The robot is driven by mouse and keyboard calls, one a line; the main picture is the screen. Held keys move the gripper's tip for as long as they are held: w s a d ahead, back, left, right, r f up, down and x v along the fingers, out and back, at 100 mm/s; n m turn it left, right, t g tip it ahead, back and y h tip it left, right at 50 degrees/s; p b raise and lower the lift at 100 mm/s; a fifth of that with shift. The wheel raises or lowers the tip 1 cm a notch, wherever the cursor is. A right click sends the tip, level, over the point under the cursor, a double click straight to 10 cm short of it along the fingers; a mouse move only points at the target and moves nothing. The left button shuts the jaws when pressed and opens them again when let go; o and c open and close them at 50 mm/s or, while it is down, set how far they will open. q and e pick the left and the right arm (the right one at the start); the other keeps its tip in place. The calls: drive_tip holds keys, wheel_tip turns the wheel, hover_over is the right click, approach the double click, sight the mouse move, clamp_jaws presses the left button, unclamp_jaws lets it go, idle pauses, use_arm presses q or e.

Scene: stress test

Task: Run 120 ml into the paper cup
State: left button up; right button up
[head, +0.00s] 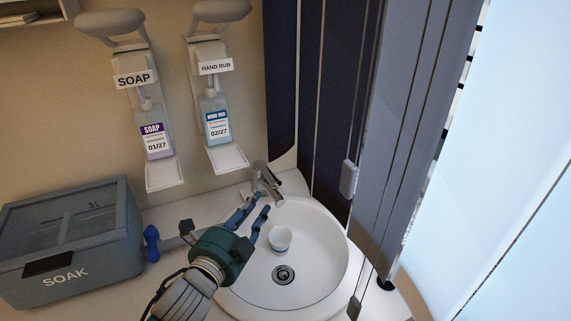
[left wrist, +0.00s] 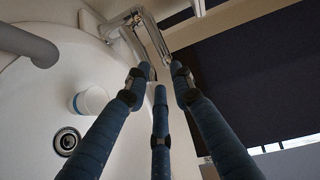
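The white paper cup (head: 280,240) stands in the round white basin (head: 325,285), beside the drain; it also shows in the left wrist view (left wrist: 90,101). Its contents cannot be made out. The chrome tap (head: 268,182) is at the basin's back rim, and I see no water stream. My left gripper (head: 260,203) is open and empty, its blue fingers spread above the basin's left side, just in front of the tap and apart from the cup. In the left wrist view its fingertips (left wrist: 161,74) point toward the tap (left wrist: 150,38). My right gripper is out of view.
A grey SOAK box (head: 75,270) stands left of the basin. SOAP (head: 154,135) and HAND RUB (head: 215,118) dispensers hang on the wall behind. Dark panels (head: 345,90) border the basin on the right. The drain (head: 283,274) is in the basin's bottom.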

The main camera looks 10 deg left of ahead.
sight(273, 180)
use_arm(q)
drive_tip(key=x, duration=0.5)
drive_tip(key=p+x, duration=0.1)
drive_tip(key=x, duration=0.4)
drive_tip(key=shift+w+d+r+p, duration=0.1)
drive_tip(key=shift+w+r+p, duration=0.1)
drive_tip(key=shift+w+p, duration=0.1)
clamp_jaws()
